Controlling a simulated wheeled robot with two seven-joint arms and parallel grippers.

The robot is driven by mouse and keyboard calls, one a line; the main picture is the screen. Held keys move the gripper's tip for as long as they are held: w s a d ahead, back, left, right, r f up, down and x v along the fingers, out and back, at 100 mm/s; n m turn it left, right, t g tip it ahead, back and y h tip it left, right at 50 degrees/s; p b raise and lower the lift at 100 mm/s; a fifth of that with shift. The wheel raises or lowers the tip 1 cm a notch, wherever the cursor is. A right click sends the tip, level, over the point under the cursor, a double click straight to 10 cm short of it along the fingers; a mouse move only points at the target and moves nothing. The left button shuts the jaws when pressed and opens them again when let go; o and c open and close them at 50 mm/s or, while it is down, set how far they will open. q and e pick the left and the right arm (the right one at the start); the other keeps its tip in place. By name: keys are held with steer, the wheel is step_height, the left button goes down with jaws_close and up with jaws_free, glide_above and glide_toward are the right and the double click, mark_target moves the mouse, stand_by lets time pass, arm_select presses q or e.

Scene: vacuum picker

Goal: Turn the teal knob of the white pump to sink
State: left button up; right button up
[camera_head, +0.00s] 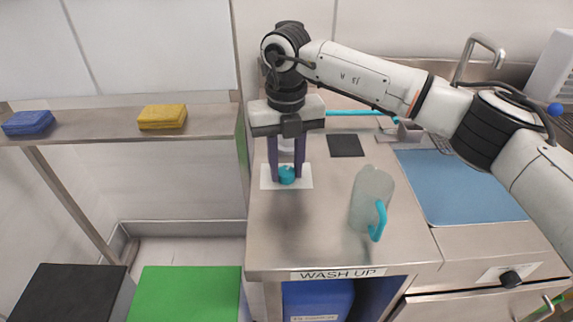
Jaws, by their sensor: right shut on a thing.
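The teal knob (287,175) sits on a white plate (304,183) on the steel counter, near its left edge. My right gripper (287,173) points down over it, with its two dark purple fingers on either side of the knob, shut on it. The fingers hide parts of the knob and plate. A small part of a white body, perhaps the pump (287,146), shows between the fingers; my gripper covers the rest. I cannot read which way the knob points. My left gripper is not in view.
A grey jug (369,190) with a teal handle stands to the right on the counter. A teal tube (352,113) and a dark square (346,146) lie behind it. A blue mat (455,185) is further right. Yellow (162,117) and blue (28,123) sponges lie on the left shelf.

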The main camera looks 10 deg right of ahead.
mark_target(286, 172)
steer(key=shift+m, duration=0.6)
steer(key=o, duration=1.1)
steer(key=shift+c, duration=0.2)
step_height(286, 172, up, 10)
steer(key=shift+r, duration=0.2)
steer(key=shift+f, duration=0.1)
